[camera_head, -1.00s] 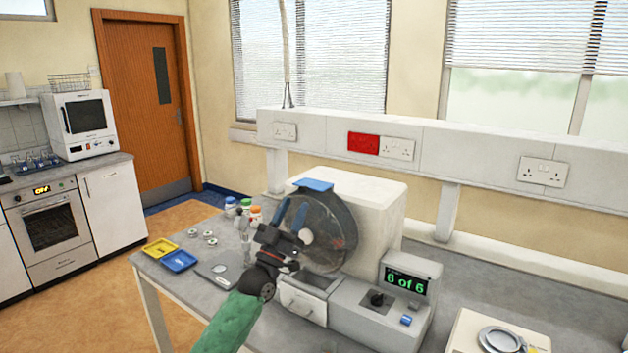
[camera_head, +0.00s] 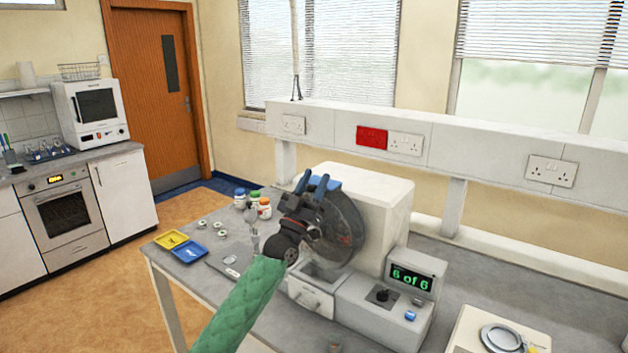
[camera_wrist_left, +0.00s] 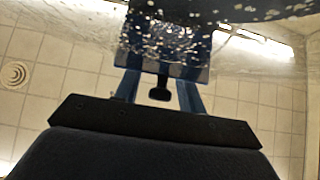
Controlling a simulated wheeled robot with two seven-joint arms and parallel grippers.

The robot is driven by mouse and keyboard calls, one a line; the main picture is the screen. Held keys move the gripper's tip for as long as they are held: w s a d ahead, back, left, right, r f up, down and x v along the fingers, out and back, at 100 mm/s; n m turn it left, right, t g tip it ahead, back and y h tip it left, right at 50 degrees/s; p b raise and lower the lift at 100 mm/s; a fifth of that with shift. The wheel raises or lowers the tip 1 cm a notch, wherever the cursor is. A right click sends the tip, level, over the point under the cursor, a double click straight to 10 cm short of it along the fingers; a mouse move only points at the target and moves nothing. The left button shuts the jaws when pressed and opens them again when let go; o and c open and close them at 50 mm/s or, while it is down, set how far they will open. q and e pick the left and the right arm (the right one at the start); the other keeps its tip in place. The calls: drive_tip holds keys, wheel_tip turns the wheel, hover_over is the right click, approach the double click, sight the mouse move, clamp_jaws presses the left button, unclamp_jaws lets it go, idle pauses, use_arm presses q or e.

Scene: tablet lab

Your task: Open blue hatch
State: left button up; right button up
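The blue hatch (camera_head: 333,184) sits on top of the round clear drum (camera_head: 345,228) of the white machine. My left gripper (camera_head: 312,180) is raised in front of the drum's top, its two blue fingers apart and pointing up beside the hatch. The fingers partly cover the hatch in the head view. In the left wrist view, the left gripper's fingers (camera_wrist_left: 160,88) stand apart, with a speckled dark blue panel (camera_wrist_left: 165,52), seemingly the hatch, beyond them. A small dark piece shows between the fingers; I cannot tell whether they touch it. My right gripper is not in view.
A display reading "6 of 6" (camera_head: 412,278) and a control box with a dark knob stand right of the drum. A drawer (camera_head: 311,297) is below it. Small bottles (camera_head: 252,200), a yellow tray (camera_head: 171,239) and a blue tray (camera_head: 189,252) lie left on the bench (camera_head: 215,290).

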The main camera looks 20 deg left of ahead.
use_arm(q)
drive_tip(key=shift+c, duration=0.4)
clamp_jaws()
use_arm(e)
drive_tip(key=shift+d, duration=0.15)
use_arm(q)
drive_tip(key=shift+s, duration=0.15)
drive_tip(key=s, duration=0.1)
drive_tip(key=s+a, duration=0.1)
drive_tip(key=s, duration=0.2)
drive_tip(key=shift+s+a+b, duration=0.3)
drive_tip(key=shift+s+a, duration=0.05)
drive_tip(key=shift+a, duration=0.05)
drive_tip(key=shift+o, duration=0.4)
unclamp_jaws()
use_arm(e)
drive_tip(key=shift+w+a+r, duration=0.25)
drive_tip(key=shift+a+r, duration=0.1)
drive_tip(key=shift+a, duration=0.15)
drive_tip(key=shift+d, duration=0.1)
